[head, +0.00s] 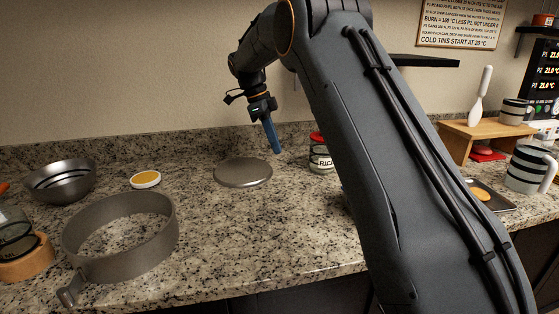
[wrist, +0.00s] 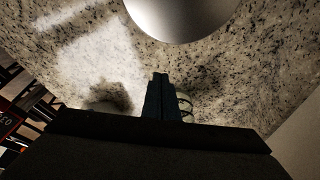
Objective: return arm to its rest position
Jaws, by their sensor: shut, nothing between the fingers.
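My gripper (head: 272,136) hangs above the granite counter, its blue fingers pointing down and shut with nothing between them. It is apart from the counter, above and a little right of a round grey metal disc (head: 243,172) lying flat. In the wrist view my gripper's fingers (wrist: 158,95) are dark and together, and the disc (wrist: 180,14) shows at the top edge. My arm reaches across the right half of the head view and hides part of the counter.
A jar labelled RICE (head: 320,155) with a red lid stands right of my gripper, partly behind my arm. A metal ring (head: 122,238), a steel bowl (head: 60,182) and a small yellow-topped dish (head: 145,179) are on the left. A dark shelf (head: 425,61) is on the wall.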

